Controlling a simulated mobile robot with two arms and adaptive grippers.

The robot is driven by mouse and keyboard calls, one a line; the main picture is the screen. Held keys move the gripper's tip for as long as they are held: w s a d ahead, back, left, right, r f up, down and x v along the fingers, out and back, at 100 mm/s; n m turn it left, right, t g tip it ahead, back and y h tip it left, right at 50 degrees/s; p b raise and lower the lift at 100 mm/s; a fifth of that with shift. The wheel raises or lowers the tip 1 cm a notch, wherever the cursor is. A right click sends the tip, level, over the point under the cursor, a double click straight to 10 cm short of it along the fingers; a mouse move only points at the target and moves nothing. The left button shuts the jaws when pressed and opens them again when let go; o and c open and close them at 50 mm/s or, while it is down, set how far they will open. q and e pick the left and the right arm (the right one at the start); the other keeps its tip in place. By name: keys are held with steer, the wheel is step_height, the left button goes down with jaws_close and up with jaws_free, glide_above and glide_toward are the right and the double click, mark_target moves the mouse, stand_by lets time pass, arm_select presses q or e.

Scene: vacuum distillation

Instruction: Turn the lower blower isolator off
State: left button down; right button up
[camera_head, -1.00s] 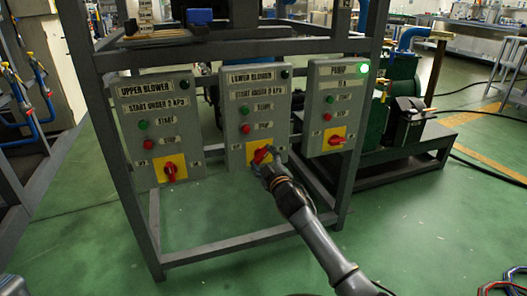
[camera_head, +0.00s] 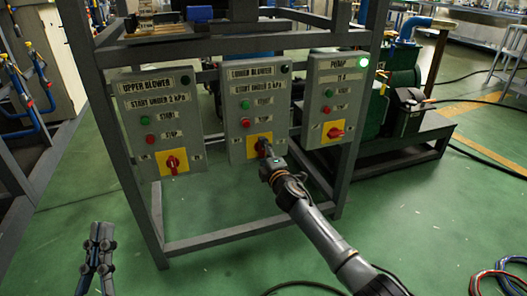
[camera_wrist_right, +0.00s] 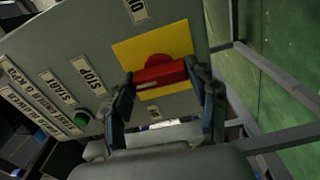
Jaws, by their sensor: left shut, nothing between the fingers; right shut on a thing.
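The lower blower box (camera_head: 238,114) is the middle grey panel, with a yellow plate and red isolator handle in its lower part. In the right wrist view the handle (camera_wrist_right: 160,74) sits across the yellow plate (camera_wrist_right: 135,50), between the two fingers. My right gripper (camera_head: 264,150) is shut on this handle and hides most of it in the head view. The same gripper (camera_wrist_right: 163,85) shows a finger at each end of the handle. My left gripper (camera_head: 103,230) is shut and empty, low at the left, over the floor and away from the panels.
The upper blower box (camera_head: 150,105), left, has its own red handle (camera_head: 173,161). The pump box (camera_head: 322,90), right, has a lit green lamp (camera_head: 364,62) and red handle (camera_head: 335,132). A grey frame (camera_head: 215,242) carries the boxes. Open green floor lies in front.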

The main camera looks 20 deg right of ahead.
steer(key=shift+n, duration=0.3)
steer(key=o, duration=1.1)
steer(key=shift+o, duration=0.2)
steer(key=s, duration=1.2)
steer(key=shift+d, duration=0.2)
